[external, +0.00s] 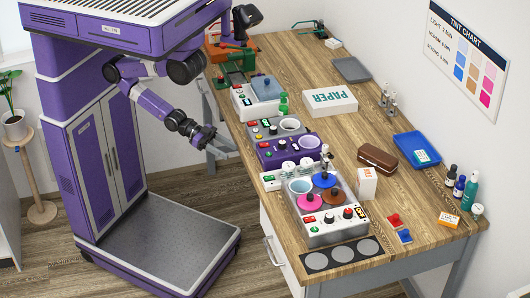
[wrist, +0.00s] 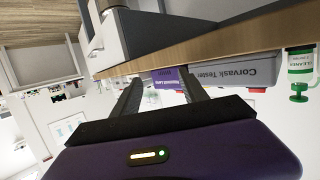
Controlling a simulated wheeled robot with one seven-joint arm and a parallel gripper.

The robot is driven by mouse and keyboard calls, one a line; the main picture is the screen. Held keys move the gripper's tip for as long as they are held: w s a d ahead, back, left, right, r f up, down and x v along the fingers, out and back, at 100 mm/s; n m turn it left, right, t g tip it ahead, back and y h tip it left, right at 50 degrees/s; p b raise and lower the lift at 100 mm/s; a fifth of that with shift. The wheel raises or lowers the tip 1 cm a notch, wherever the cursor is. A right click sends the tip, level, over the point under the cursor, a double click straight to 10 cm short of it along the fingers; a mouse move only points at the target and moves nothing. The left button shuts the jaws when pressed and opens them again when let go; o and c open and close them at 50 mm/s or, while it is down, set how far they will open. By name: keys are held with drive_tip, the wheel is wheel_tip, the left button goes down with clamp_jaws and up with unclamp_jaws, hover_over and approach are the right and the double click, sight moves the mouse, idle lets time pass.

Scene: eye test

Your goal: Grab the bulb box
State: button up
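A small white upright carton (external: 367,183) with orange marking stands on the wooden table, right of the dye machine with coloured lids. It looks most like the bulb box, but its lettering is too small to read surely. A flatter orange-and-white box (external: 448,220) lies near the table's right end. My gripper (external: 207,136) is off the table's left edge, far from both boxes. In the wrist view my gripper (wrist: 161,78) has its two dark fingers apart with nothing held between them. Neither box can be made out in the wrist view.
The dye machine (external: 335,230), a purple machine (external: 290,149) and other devices line the table's near side. A brown case (external: 377,157), blue tray (external: 408,140) and several bottles stand farther right. A drawer or shelf juts out near my gripper.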

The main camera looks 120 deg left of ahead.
drive_tip(key=o, duration=0.5)
drive_tip(key=shift+o, duration=0.2)
